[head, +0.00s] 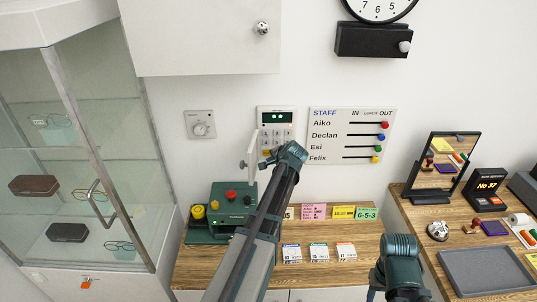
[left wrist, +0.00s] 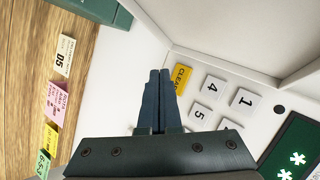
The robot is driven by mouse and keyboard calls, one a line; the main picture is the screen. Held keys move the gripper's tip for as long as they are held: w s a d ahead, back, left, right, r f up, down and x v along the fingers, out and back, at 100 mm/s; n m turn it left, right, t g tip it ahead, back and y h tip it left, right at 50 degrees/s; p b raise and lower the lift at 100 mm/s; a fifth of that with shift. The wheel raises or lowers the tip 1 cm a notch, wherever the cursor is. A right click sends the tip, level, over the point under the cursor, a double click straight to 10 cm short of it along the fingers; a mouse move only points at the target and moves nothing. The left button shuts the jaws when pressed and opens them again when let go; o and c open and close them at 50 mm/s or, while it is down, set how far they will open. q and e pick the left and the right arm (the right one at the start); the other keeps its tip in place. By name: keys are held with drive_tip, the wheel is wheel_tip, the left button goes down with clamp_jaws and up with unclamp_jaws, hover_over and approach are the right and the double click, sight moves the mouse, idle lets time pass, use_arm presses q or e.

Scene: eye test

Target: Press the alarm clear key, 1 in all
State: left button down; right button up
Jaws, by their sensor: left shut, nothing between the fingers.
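The white alarm keypad (head: 290,113) hangs on the wall above the wooden counter, with a green display lit. Its yellow clear key (left wrist: 182,77) shows in the left wrist view beside the white number keys, partly covered by my fingers. My left gripper (left wrist: 160,74) is shut and empty, its fingertips right beside the clear key; I cannot tell whether they touch it. In the head view my left arm reaches up from the bottom, and its wrist hides the keypad's lower right part. My right arm's end (head: 400,262) is low at the right; its fingers are not clear.
A white flap (head: 251,155) stands open at the keypad's left. A dial (head: 201,125) and a staff board (head: 352,135) flank the keypad. A green machine (head: 232,205) with red and yellow knobs stands below. A glass cabinet (head: 95,150) fills the left.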

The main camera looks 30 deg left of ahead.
use_arm(q)
drive_tip(key=shift+w+a, duration=0.45)
drive_tip(key=shift+w, duration=0.2)
drive_tip(key=shift+w, duration=0.1)
idle(1.5)
drive_tip(key=shift+w+a, duration=0.2)
drive_tip(key=shift+w, duration=0.1)
drive_tip(key=shift+w+a, duration=0.2)
drive_tip(key=shift+w, duration=0.1)
idle(0.7)
idle(0.4)
drive_tip(key=shift+s+d, duration=0.45)
drive_tip(key=shift+s, duration=0.25)
drive_tip(key=s+d, duration=0.1)
drive_tip(key=s, duration=0.1)
drive_tip(key=s+d, duration=0.1)
drive_tip(key=s, duration=0.1)
drive_tip(key=shift+s+d, duration=0.1)
drive_tip(key=shift+d, duration=0.2)
